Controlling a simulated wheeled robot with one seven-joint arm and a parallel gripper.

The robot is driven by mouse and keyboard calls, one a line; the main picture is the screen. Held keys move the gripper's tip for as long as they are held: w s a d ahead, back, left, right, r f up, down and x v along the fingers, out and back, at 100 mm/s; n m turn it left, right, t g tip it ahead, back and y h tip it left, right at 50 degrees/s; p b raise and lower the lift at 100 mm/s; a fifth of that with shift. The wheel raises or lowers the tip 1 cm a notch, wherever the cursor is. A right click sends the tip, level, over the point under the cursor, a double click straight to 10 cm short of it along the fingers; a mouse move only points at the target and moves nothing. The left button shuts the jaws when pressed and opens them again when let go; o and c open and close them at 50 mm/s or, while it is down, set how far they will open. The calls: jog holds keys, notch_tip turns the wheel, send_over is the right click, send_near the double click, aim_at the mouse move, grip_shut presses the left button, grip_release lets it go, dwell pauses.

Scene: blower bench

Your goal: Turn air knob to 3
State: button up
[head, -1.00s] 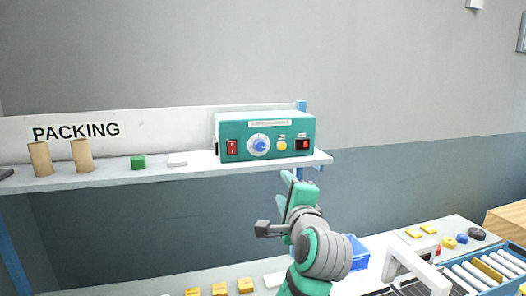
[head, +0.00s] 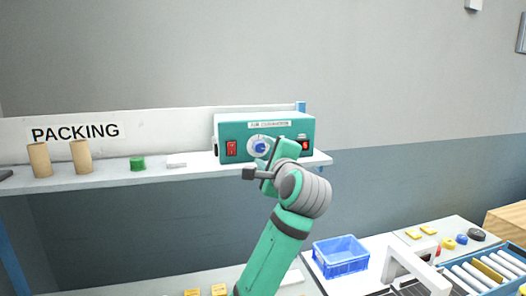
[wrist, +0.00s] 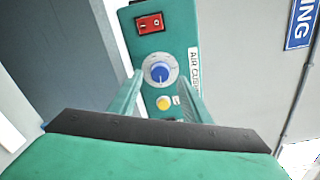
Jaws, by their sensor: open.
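The air knob (head: 260,147) is a blue dial on a pale round plate, on the front of a green control box (head: 222,130) on the shelf. It also shows in the wrist view (wrist: 160,72), between and beyond the fingertips. My gripper (head: 268,160) is open and empty in front of the box, and it hides part of the panel right of the knob. In the wrist view my gripper (wrist: 160,90) has one finger on each side of the knob's line. I cannot tell whether they touch it. The number the knob points to is too small to read.
A red rocker switch (head: 231,149) is left of the knob, and a yellow button (wrist: 164,103) is beside it. The shelf (head: 120,174) also holds two cardboard tubes (head: 60,160) and a green cylinder (head: 137,164). A blue crate (head: 340,256) stands on the bench below.

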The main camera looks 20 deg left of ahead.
aim_at(259, 147)
jog(key=shift+x, duration=1.1)
jog(key=shift+a, duration=0.15)
jog(key=c, duration=1)
jog(key=shift+c, duration=0.2)
